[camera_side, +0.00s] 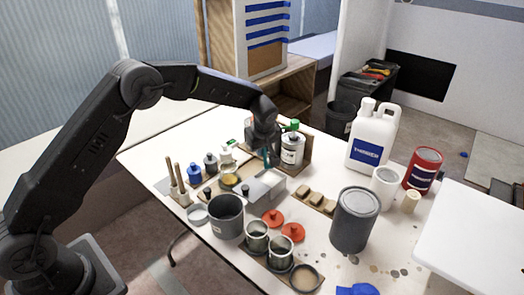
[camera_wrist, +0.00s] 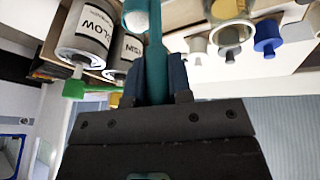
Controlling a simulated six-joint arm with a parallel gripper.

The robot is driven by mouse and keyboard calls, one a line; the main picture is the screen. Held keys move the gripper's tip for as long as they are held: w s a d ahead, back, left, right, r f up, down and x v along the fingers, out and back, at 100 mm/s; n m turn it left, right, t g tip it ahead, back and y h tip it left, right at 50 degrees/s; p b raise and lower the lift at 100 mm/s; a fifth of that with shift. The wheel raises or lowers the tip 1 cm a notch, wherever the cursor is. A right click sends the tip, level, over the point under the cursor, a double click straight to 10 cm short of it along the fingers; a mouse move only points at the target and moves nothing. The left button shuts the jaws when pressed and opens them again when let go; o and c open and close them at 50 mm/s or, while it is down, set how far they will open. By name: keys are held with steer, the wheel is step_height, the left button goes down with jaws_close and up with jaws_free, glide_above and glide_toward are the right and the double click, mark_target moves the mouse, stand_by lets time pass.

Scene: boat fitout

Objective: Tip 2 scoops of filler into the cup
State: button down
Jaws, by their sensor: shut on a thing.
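My gripper (camera_side: 266,150) is shut on a teal scoop (camera_side: 267,160), above the back middle of the table. In the wrist view, the scoop's teal handle (camera_wrist: 155,65) stands between my fingers (camera_wrist: 163,80). White material (camera_wrist: 140,17) shows at its bowl end, cut by the picture edge; how full the bowl is cannot be told. A pale open box (camera_side: 268,187) sits below and just in front of the scoop. A clear cup (camera_side: 229,180) with yellowish contents stands to its left; it also shows in the wrist view (camera_wrist: 231,33). Which vessel the task means is unclear.
Bottles with green caps (camera_side: 292,150) stand close to the right of my gripper. Small bottles (camera_side: 194,174) stand at left. A dark bucket (camera_side: 226,228), metal cups (camera_side: 257,244), red lids (camera_side: 272,218) and a grey can (camera_side: 354,220) crowd the front. A white jug (camera_side: 372,138) stands behind.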

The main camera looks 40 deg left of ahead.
stand_by(0.4)
steer(key=s+a, duration=0.9)
steer(key=a, duration=0.3)
steer(key=w+d+m+g+y, duration=0.2)
steer(key=w+d+g+y, duration=0.2)
steer(key=w+g+y, duration=0.2)
steer(key=shift+f+m+g+y, duration=0.3)
steer(key=shift+g+y, duration=0.1)
steer(key=shift+g, duration=0.9)
steer(key=shift+d, duration=0.15)
steer(key=shift+w+r, duration=0.1)
